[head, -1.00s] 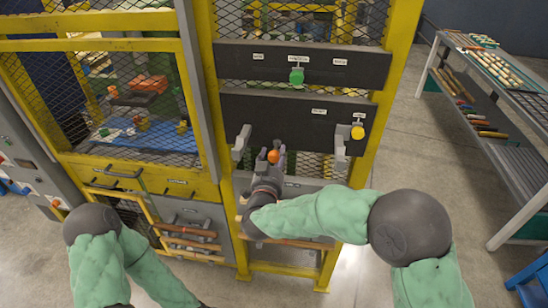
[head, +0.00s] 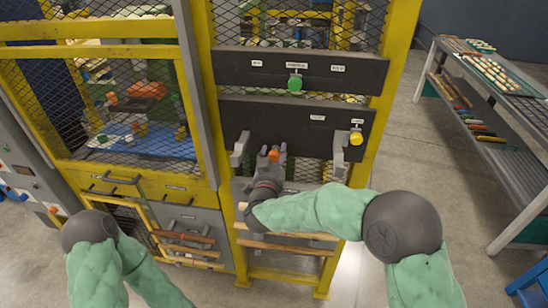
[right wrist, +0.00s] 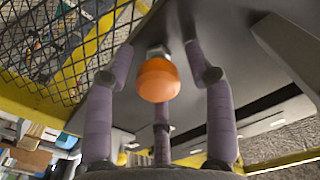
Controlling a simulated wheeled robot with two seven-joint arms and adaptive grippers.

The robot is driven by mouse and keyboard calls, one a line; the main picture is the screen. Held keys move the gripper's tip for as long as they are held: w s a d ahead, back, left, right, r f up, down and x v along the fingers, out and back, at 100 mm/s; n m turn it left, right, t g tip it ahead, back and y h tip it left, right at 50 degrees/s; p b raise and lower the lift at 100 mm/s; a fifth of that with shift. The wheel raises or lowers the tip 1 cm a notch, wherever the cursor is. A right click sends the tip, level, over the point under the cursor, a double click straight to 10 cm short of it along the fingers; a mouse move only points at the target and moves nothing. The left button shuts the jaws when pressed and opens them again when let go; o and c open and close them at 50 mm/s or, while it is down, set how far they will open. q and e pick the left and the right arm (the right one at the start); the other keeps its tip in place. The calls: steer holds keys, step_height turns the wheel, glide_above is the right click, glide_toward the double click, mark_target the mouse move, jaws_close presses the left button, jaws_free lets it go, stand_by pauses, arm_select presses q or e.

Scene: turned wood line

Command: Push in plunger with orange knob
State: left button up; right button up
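The orange knob (head: 274,155) sits on the lower black panel (head: 300,128) of the yellow-framed machine. In the right wrist view the orange knob (right wrist: 158,79) shows large on its short metal stem, in front of the palm. My right gripper (head: 272,162) is at the knob; its fingers (right wrist: 165,75) stand apart around it, and I see gaps between them and the knob. My left arm shows at the lower left of the head view; its gripper is out of view.
A green knob (head: 295,84) is on the upper black panel. A yellow knob (head: 356,138) is at the lower panel's right. Grey brackets (head: 239,149) stick out on both sides of my right gripper. A rack (head: 490,120) stands at the right, with clear floor between.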

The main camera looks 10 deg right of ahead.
steer(key=shift+s+a+f, duration=0.1)
steer(key=shift+s, duration=0.1)
steer(key=v, duration=1.1)
steer(key=shift+s, duration=0.35)
step_height(320, 180, down, 25)
steer(key=d+n+g+y, duration=0.2)
steer(key=n+g+y, duration=0.25)
steer(key=g, duration=0.25)
steer(key=s+d+f+g+y, duration=0.1)
steer(key=s+f+g+y, duration=0.1)
steer(key=s+f+g, duration=0.3)
steer(key=s+d+f+g+y, duration=0.1)
steer(key=s+f+g, duration=0.4)
steer(key=s+f, duration=0.9)
steer(key=s+y, duration=0.1)
steer(key=s, duration=0.4)
steer(key=shift+m, duration=0.35)
